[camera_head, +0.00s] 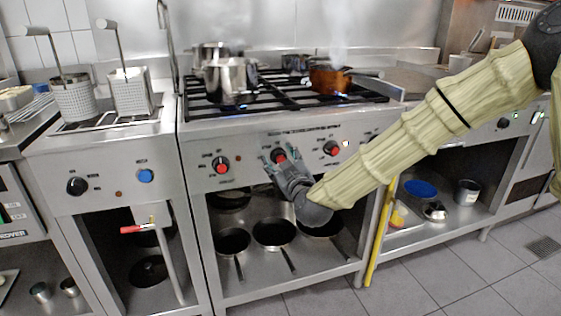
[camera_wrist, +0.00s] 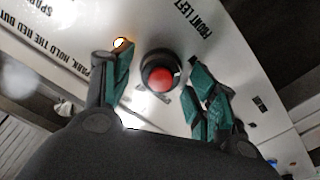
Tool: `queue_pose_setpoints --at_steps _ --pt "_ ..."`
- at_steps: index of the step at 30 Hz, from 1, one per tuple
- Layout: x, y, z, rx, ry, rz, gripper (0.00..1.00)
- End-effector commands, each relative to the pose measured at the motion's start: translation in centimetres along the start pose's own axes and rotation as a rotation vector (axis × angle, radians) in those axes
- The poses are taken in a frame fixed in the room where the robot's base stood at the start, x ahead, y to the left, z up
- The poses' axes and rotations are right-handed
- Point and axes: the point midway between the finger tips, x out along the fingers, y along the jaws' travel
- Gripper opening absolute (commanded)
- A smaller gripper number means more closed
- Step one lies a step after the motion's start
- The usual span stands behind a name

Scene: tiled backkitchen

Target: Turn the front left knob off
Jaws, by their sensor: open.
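The front left knob (camera_wrist: 158,78) has a black body and a red centre, with the printed words FRONT LEFT beside it in the wrist view. My gripper (camera_wrist: 160,58) is open, with a teal finger on each side of the knob. I cannot tell whether either finger touches it. In the head view my gripper (camera_head: 276,165) is at the stove's front panel, at a red-centred knob (camera_head: 279,155) which it partly covers. Which way the knob points is not clear.
Other red-centred knobs sit to the left (camera_head: 221,165) and right (camera_head: 331,148) on the panel. A steel pot (camera_head: 228,80) and a copper pot (camera_head: 330,80) stand on the stove top, with blue flame visible. Pans (camera_head: 273,233) lie on the shelf below.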

Motion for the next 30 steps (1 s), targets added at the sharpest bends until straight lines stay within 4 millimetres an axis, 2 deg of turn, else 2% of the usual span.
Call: queue_pose_setpoints --at_steps 2,9,10,20,30 --pt "-0.01 0.0 0.0 0.0 0.0 0.0 0.58" --pt "-0.02 0.01 -0.01 0.0 0.0 0.0 0.14" --pt "-0.02 0.01 -0.01 0.0 0.0 0.0 0.13" --pt "-0.02 -0.01 -0.1 0.035 0.001 -0.001 0.13" --pt "-0.03 0.12 -0.17 0.253 0.0 -0.001 0.13"
